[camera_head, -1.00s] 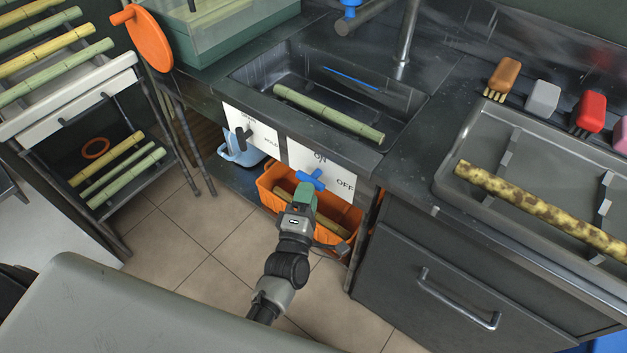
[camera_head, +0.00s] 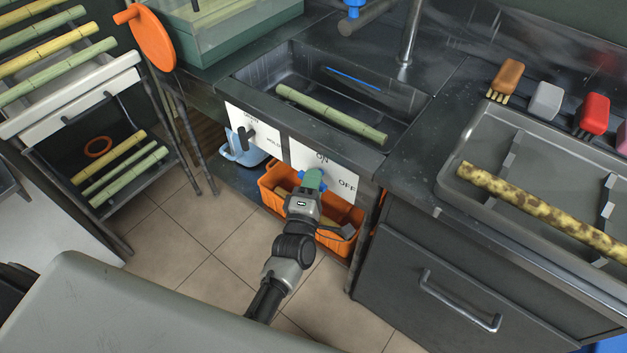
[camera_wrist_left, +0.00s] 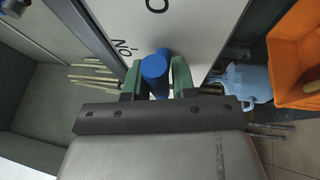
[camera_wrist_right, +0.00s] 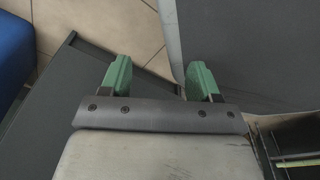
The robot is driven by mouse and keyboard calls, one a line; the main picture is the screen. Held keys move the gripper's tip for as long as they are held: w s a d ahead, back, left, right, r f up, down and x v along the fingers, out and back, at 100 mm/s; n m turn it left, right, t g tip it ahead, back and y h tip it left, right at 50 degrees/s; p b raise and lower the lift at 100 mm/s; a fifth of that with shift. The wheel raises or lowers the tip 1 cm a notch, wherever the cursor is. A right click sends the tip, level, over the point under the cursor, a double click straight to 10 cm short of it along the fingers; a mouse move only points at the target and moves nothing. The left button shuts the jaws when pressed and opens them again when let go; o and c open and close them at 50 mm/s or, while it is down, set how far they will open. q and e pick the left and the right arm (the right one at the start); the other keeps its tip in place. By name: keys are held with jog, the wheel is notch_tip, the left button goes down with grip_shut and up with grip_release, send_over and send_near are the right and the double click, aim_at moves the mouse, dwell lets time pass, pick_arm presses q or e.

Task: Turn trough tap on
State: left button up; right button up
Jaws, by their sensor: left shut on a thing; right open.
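The blue trough tap handle (camera_wrist_left: 155,72) sits on a white panel (camera_head: 342,184) marked ON and OFF, on the front of the sink. In the left wrist view it stands between the green fingers of my left gripper (camera_head: 313,180), which is shut on it. In the head view the gripper hides most of the handle, so its exact angle is hard to tell. My right gripper (camera_wrist_right: 160,78) shows only in the right wrist view, open and empty, in front of a grey surface.
The sink trough (camera_head: 300,72) holds a green cane and a thin blue rod. An orange crate (camera_head: 345,245) stands below the panel, close to my left gripper. A second panel with a dark knob (camera_head: 244,138) is at left. A grey tray (camera_head: 470,195) holds a spotted cane.

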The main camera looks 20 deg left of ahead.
pick_arm(q)
jog(key=shift+m, duration=0.3)
pick_arm(e)
jog(key=shift+f, duration=0.1)
pick_arm(q)
jog(key=m+t+h+b, duration=0.1)
jog(key=m+h, duration=0.1)
jog(key=m, duration=0.2)
jog(key=m+t+h+b, duration=0.1)
jog(key=m+h+b, duration=0.1)
jog(key=m, duration=0.3)
jog(key=shift+a+f, duration=0.1)
jog(key=shift+m+h, duration=1.5)
jog(key=shift+m, duration=0.8)
pick_arm(e)
jog(key=w+a+r, duration=0.1)
jog(key=w+r, duration=0.5)
jog(key=w, duration=0.3)
jog(key=shift+a+r+t, duration=0.3)
jog(key=shift+r+t, duration=0.05)
jog(key=shift+t, duration=0.05)
pick_arm(q)
jog(key=shift+m, duration=0.3)
jog(key=o, duration=0.9)
jog(key=shift+c, duration=0.2)
